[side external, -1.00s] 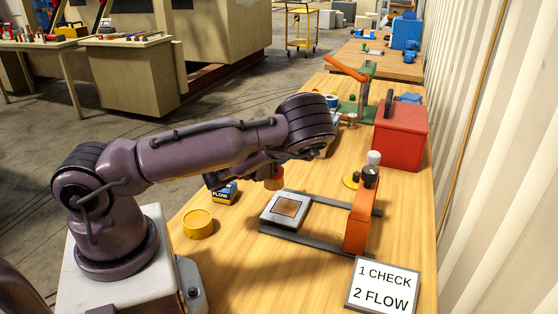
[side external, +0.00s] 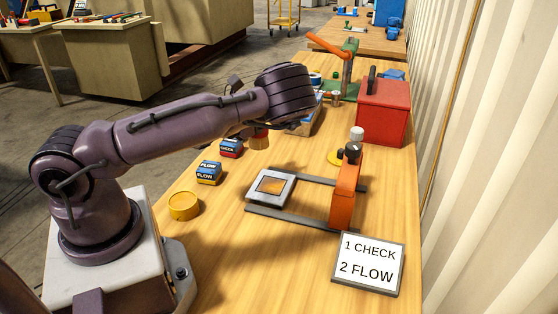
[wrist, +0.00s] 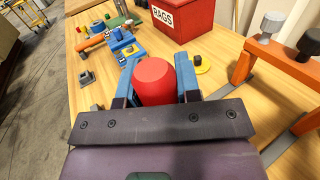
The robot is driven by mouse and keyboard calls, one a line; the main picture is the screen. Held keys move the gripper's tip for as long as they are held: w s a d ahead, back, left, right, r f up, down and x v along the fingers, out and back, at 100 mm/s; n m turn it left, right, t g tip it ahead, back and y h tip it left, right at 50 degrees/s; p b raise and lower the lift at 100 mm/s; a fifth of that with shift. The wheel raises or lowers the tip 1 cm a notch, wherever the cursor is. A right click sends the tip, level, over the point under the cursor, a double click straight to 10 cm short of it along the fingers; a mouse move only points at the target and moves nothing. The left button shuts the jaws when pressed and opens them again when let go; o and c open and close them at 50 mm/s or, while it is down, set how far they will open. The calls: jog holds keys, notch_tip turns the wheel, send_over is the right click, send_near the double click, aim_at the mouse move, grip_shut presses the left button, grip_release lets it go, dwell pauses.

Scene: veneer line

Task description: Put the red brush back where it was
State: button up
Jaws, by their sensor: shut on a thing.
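The red brush (side external: 259,141) hangs under my gripper (side external: 262,130) in the side view, above the wooden bench near the blue tins. In the wrist view its rounded red top (wrist: 153,82) sits between the two blue fingers of my gripper (wrist: 158,72), which are shut on it. The brush looks upright. Its lower end is hidden in the wrist view, and the fingers are mostly hidden behind the arm in the side view. I cannot tell a marked resting place for it.
Two small labelled tins (side external: 209,173) (side external: 231,149) and a yellow tin (side external: 184,206) stand along the left edge. A metal plate (side external: 285,190) sits by an orange bridge (side external: 345,195). A red rags box (side external: 383,112) and a sign (side external: 367,264) stand at right. Bare wood lies between.

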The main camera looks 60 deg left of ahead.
jog(key=w+a+f, duration=0.2)
jog(key=w+a, duration=0.4)
jog(key=w, duration=0.2)
jog(key=shift+w+a+f, duration=0.45)
jog(key=shift+w+f, duration=0.35)
jog(key=shift+f, duration=0.8)
jog(key=shift+w+a+f, duration=0.4)
jog(key=shift+w+f, duration=0.45)
jog(key=shift+f, duration=0.75)
jog(key=shift+w+a+f, duration=0.45)
jog(key=shift+w+f, duration=0.35)
jog(key=shift+f, duration=0.8)
jog(key=shift+f, duration=0.15)
jog(key=o, duration=1)
